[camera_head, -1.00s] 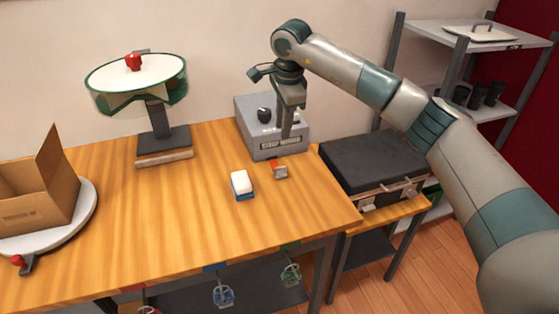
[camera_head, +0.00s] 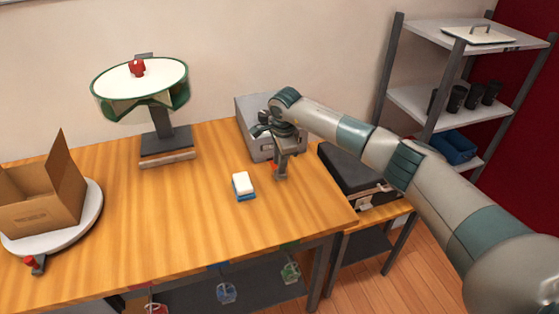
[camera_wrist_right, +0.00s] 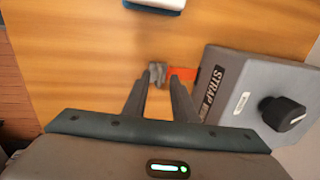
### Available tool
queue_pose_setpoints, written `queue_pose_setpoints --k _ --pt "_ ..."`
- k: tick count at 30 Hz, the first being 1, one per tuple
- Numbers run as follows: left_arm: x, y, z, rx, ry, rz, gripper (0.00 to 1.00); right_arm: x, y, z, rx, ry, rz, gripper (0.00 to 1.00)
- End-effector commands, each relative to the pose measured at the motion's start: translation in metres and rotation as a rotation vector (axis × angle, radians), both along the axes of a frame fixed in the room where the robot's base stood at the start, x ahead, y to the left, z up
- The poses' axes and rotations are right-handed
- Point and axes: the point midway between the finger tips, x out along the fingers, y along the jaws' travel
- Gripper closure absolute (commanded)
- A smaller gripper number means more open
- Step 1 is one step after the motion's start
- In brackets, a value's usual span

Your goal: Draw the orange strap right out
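The orange strap (camera_wrist_right: 184,73) comes out at the foot of a grey box (camera_wrist_right: 228,92) with a "STRAP" label and a black knob. A small grey end piece (camera_wrist_right: 157,72) sits at the strap's free end, over the table. In the head view the strap (camera_head: 274,165) is a small orange patch partly hidden by my gripper. My right gripper (camera_wrist_right: 157,78) is open, with its fingertips on either side of the grey end piece; contact cannot be told. In the head view my right gripper (camera_head: 281,173) points down in front of the box (camera_head: 257,128). My left gripper is out of view.
A white and blue block (camera_head: 243,186) lies left of my right gripper. A cardboard box (camera_head: 43,200) on a round stand and a green-rimmed carousel (camera_head: 140,85) stand further left. A black case (camera_head: 352,178) sits on a lower table at right. The table's middle is clear.

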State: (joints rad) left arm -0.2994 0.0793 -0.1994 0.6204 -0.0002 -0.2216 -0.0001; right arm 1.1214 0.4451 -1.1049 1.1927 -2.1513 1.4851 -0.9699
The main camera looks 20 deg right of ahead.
Motion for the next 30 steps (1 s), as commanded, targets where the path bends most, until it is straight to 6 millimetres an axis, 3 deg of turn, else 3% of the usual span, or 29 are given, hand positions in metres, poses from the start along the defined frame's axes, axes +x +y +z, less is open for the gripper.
queue_pose_setpoints --k 12,16,30 --pt "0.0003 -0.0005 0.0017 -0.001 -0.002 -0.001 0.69 0.0014 -0.0001 -0.0066 0.0 -0.001 0.001 0.75" --pt "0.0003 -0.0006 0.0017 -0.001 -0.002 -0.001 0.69 0.0013 0.0 -0.0064 0.0 -0.001 0.001 1.0" --pt "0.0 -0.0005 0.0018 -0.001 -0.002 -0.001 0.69 0.0013 0.0 -0.0062 0.0 -0.001 0.001 1.0"
